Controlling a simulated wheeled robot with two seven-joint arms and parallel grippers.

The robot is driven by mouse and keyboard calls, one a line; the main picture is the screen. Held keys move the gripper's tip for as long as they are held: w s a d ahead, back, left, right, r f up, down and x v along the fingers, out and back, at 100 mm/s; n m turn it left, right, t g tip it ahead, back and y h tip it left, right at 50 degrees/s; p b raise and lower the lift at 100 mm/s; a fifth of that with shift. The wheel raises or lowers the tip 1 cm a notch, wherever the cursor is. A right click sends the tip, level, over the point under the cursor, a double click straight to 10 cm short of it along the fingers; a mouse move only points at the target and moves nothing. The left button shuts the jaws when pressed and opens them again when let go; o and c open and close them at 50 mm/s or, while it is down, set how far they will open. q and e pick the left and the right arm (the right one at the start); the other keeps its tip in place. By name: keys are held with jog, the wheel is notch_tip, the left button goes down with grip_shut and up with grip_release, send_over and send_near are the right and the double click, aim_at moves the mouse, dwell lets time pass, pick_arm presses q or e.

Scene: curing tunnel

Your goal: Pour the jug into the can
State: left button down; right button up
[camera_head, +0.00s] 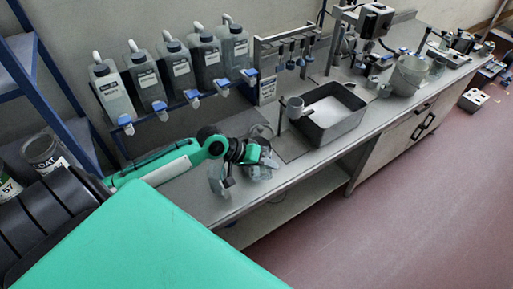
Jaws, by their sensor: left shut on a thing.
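My left gripper (262,156) reaches in from the left over the near end of the grey bench. It is shut on a clear, see-through vessel, which looks like the jug (258,173); the gripper hides part of it. A second clear piece (219,181) shows just left of it; I cannot tell whether it is part of the jug or a separate vessel. A dark can (44,152) marked "COAT" stands at the far left, apart from the gripper and partly hidden at its base. My right gripper is out of view.
Several labelled bottles with blue taps (173,69) hang on the wall behind the bench. A pale bucket (407,76) stands farther right. Blue-framed shelving (42,80) is at left.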

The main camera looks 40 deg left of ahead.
pick_arm(q)
jog(key=shift+w+a+r, duration=0.15)
jog(key=shift+r, duration=0.15)
jog(key=shift+w+a+r+n+g+h, duration=0.15)
jog(key=shift+w+r+n+g+h, duration=0.05)
jog(key=shift+r+n+g+h, duration=0.25)
jog(key=shift+w+a+r, duration=0.1)
jog(key=shift+a+r, duration=0.05)
jog(key=shift+r, duration=0.1)
jog(key=shift+w+a+r+n+g+h+b, duration=0.25)
jog(key=shift+w+r+n+g+h+b, duration=0.1)
jog(key=shift+r+n+g+h, duration=0.15)
jog(key=shift+w+a+r+g+p, duration=0.25)
jog(key=shift+w+a+r+p, duration=0.2)
jog(key=shift+p, duration=0.1)
jog(key=shift+f+h, duration=0.1)
jog(key=shift+h, duration=0.15)
jog(key=shift+w+a, duration=0.15)
jog(key=shift+w+a+r+n+p, duration=0.25)
jog(key=shift+w+a+r+p, duration=0.05)
jog(key=shift+w+p, duration=0.1)
jog(key=shift+w+a+r+n+g+h+p, duration=0.5)
jog(key=shift+h+p, duration=0.1)
jog(key=shift+p, duration=0.3)
dwell(0.3)
